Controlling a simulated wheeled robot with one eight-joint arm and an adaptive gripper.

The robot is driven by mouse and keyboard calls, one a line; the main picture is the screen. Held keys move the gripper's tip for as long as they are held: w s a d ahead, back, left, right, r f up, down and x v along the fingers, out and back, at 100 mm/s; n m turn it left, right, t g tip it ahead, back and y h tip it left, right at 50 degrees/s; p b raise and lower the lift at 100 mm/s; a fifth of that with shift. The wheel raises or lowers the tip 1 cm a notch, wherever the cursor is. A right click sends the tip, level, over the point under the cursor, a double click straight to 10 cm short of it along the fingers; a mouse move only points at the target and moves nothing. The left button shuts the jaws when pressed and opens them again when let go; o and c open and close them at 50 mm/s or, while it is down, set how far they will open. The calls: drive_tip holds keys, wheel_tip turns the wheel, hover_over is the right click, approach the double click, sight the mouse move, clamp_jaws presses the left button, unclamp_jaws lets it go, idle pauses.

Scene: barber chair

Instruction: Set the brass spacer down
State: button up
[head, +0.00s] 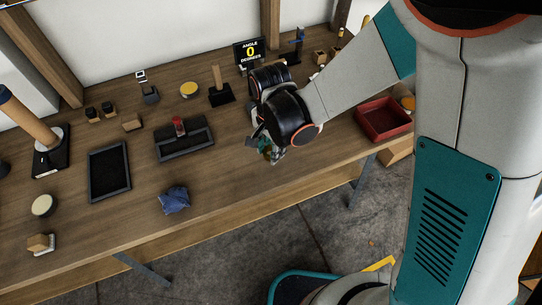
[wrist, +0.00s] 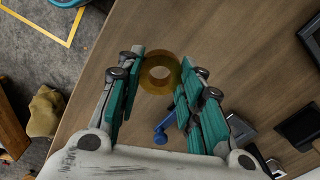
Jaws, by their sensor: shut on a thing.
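The brass spacer (wrist: 160,72) is a thick amber-gold ring with a round hole. In the wrist view it sits between the fingertips of my gripper (wrist: 160,76), which is shut on it. The wood of the workbench shows through and around the ring. In the head view my gripper (head: 266,150) is over the front part of the wooden workbench (head: 235,185), right of the middle. There the spacer is mostly hidden by the fingers. I cannot tell whether it touches the bench top.
A red tray (head: 384,119) stands to the right of my gripper. A black tray with slots (head: 184,144), a dark flat tray (head: 109,172) and a blue cloth (head: 174,199) lie to the left. A display (head: 249,52) stands behind. Bare wood lies between cloth and gripper.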

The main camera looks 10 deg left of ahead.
drive_tip(key=shift+f+b, duration=1.25)
drive_tip(key=shift+f, duration=0.75)
drive_tip(key=shift+f, duration=0.1)
drive_tip(key=o, duration=1.1)
drive_tip(key=shift+c, duration=0.2)
wheel_tip(320, 180, up, 12)
drive_tip(key=p, duration=0.4)
